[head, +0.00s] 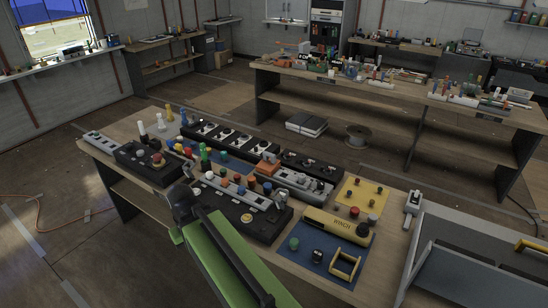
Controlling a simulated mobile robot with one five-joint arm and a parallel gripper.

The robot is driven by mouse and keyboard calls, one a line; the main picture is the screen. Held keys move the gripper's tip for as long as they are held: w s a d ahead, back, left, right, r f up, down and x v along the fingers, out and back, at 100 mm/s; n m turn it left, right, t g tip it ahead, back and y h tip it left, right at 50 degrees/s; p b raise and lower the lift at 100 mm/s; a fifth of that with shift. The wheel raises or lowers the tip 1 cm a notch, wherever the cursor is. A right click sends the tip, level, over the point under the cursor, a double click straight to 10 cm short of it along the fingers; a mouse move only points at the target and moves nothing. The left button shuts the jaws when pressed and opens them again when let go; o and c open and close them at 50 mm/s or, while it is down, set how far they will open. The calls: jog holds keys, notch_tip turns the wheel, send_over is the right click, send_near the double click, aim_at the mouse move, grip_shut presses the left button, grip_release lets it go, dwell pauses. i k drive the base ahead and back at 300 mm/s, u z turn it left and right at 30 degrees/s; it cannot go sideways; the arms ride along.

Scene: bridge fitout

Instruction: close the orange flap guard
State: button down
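The orange flap guard (267,166) is a small orange piece at the left end of a grey control panel (294,181), near the middle of the bench. It appears to stand up above the panel, but it is too small to tell its exact angle. What lies under or behind it is hidden. My green and dark arm (224,262) reaches in from the bottom, left of and nearer than the guard, and is apart from it. No gripper fingers can be made out.
Dark panels with knobs and coloured buttons crowd the bench around the guard. A yellow winch box (338,226) and a blue plate with a yellow handle (345,267) are at the front right.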

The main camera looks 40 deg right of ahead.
aim_at(269, 162)
jog(key=z, duration=0.2)
jog(key=i, duration=0.55)
jog(key=u, duration=1.35)
